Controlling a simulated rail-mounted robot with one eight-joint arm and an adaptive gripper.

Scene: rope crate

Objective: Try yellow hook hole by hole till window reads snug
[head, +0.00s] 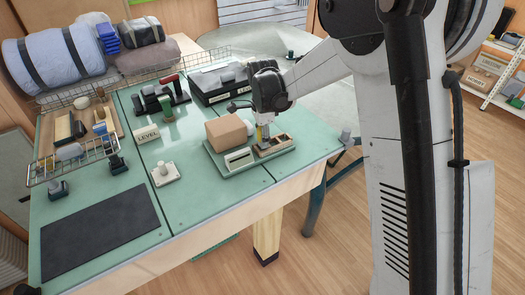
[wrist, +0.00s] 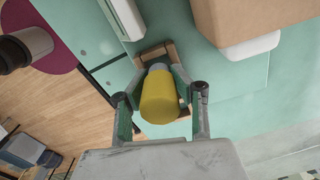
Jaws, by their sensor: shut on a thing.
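The yellow hook (head: 262,132) shows as a small yellow piece under my gripper (head: 262,136) in the head view. In the wrist view the yellow hook (wrist: 164,98) looks like a rounded yellow cylinder with a grey part at its far end. My gripper (wrist: 163,72) is shut on it, one finger on each side. A small wooden piece (head: 284,142) with dark openings lies beneath; in the wrist view its brown frame (wrist: 153,52) shows behind the hook. The hook hides the contact, so I cannot tell whether it sits in a hole. A pale window panel (head: 238,158) is beside it; its reading is illegible.
A tan box (head: 229,132) stands close behind on the same green board (head: 221,165). A white knob (head: 165,173) and a LEVEL sign (head: 147,136) are to the left. A dark mat (head: 100,232) lies front left. The table's front edge is close.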

